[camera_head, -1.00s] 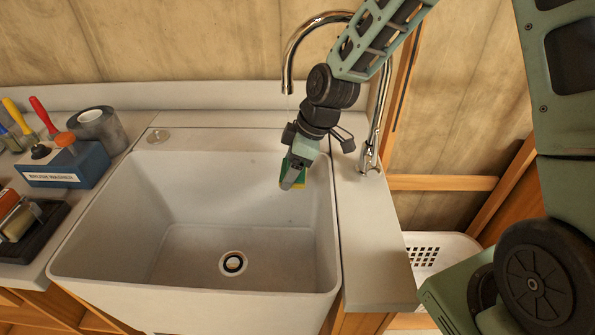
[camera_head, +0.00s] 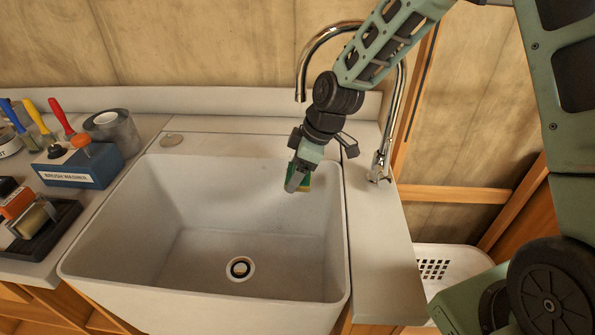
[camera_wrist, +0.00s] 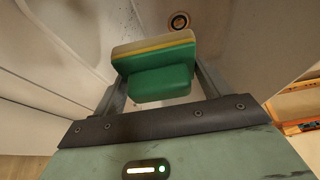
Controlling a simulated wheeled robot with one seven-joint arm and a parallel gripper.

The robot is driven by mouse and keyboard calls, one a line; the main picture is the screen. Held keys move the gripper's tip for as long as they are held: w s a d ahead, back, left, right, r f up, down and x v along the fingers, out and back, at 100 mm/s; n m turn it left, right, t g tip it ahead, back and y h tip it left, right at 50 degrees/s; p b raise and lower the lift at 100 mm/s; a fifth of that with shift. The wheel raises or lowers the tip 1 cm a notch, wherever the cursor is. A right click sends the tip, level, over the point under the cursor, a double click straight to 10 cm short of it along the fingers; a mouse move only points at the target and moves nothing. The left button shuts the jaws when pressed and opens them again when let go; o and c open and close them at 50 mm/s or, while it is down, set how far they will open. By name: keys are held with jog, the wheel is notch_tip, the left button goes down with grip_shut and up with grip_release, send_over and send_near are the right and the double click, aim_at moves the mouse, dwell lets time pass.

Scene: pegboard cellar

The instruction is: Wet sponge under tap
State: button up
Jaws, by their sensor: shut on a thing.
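My gripper (camera_head: 298,182) is shut on a sponge and holds it over the right side of the sink (camera_head: 120,265), below the rim. The sponge (camera_wrist: 155,52) is green with a yellow layer and sits between both fingers in the wrist view. In the head view only a small green and yellow part of the sponge (camera_head: 306,178) shows behind the gripper. The chrome tap (camera_head: 310,50) arches over the sink's back right, its spout end above my gripper in the picture. I see no clear stream of water.
The drain (camera_head: 239,268) lies in the sink floor. A blue brush washer (camera_head: 78,168), a tape roll (camera_head: 112,130) and a black tray (camera_head: 45,235) stand on the left counter. A white basket (camera_head: 450,265) is low on the right. The sink is otherwise empty.

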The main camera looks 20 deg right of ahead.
jog(key=s+d, duration=0.1)
jog(key=s, duration=0.6)
jog(key=shift+s+d+p, duration=0.35)
jog(key=shift+d+p, duration=0.05)
jog(key=shift+p, duration=0.05)
dwell(1.2)
jog(key=s+d+r+p, duration=0.1)
jog(key=s+r+p, duration=0.3)
jog(key=s, duration=0.1)
jog(key=shift+p, duration=0.4)
jog(key=shift+d, duration=0.15)
dwell(0.6)
